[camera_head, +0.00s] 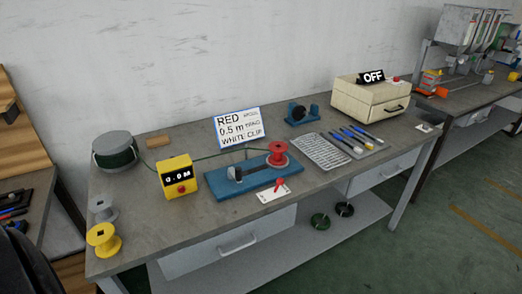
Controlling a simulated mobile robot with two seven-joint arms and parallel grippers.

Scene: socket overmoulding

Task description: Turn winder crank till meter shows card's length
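The winder is a blue base (226,185) with a red spool (278,150) on its right part; the crank itself is too small to make out clearly. The yellow meter (178,177) stands left of the winder and reads 0.0 M. The card (239,127) stands behind the winder and reads "RED", "0.5 m" and "WHITE CLIP", with smaller words unclear. A dark green cable runs from the drum (114,149) past the meter towards the red spool. Neither of my grippers is in view.
A grey spool (102,209) and a yellow spool (103,240) stand at the bench's left front. A small red-topped item on a white plate (273,194) lies before the winder. A tray (320,151), pens and a beige box (370,100) showing OFF occupy the right.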

